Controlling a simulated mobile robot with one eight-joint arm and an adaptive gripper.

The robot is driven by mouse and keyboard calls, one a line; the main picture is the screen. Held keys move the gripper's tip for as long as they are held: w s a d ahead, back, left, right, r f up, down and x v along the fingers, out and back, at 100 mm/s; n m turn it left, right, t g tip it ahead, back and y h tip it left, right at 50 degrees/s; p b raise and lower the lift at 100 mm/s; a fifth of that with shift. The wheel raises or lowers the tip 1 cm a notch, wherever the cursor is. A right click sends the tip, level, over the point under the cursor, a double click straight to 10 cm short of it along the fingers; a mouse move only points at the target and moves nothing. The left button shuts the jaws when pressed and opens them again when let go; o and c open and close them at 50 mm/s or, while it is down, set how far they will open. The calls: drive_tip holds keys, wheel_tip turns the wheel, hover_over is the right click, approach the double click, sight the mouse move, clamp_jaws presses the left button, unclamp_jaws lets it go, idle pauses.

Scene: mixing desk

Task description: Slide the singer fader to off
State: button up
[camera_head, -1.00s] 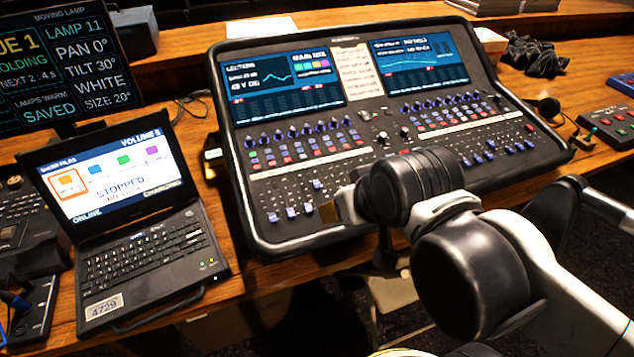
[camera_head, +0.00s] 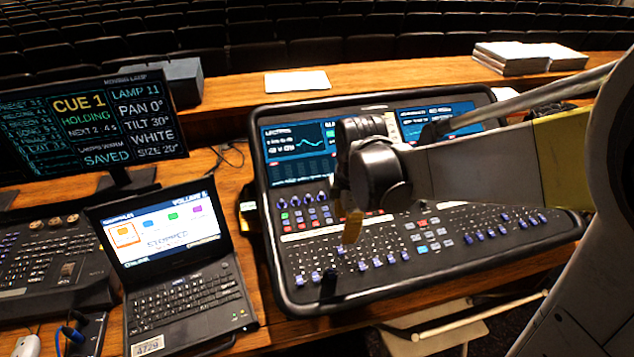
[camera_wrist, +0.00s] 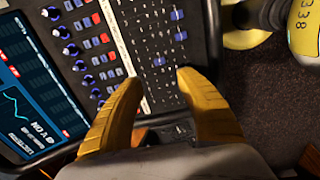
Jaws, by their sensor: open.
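The mixing desk (camera_head: 440,262) fills the middle of the head view, with rows of blue-capped faders along its near side. Several fader caps (camera_head: 300,280) sit at its near left. I cannot read which fader is the singer's. My gripper (camera_head: 350,230) hangs over the left half of the fader area, its yellow fingers pointing down. In the wrist view my gripper (camera_wrist: 156,82) is open, with its two yellow fingers apart and nothing held between them. Blue fader caps (camera_wrist: 158,60) show beyond the fingertips. I cannot tell whether a finger touches the panel.
A laptop (camera_head: 185,290) stands close to the desk's left edge. A monitor (camera_head: 85,130) and another control panel (camera_head: 50,250) are further left. Papers (camera_head: 297,82) and stacked books (camera_head: 530,58) lie on the back ledge. Knobs (camera_wrist: 70,50) and a screen (camera_wrist: 30,90) flank the faders.

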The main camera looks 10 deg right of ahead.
sight(340, 250)
drive_tip(key=shift+n, duration=0.4)
drive_tip(key=f+b, duration=0.1)
drive_tip(key=f, duration=0.2)
drive_tip(key=w+f+b, duration=0.1)
drive_tip(key=f, duration=0.3)
drive_tip(key=f+b, duration=0.2)
drive_tip(key=f, duration=0.2)
drive_tip(key=shift+w, duration=0.25)
clamp_jaws()
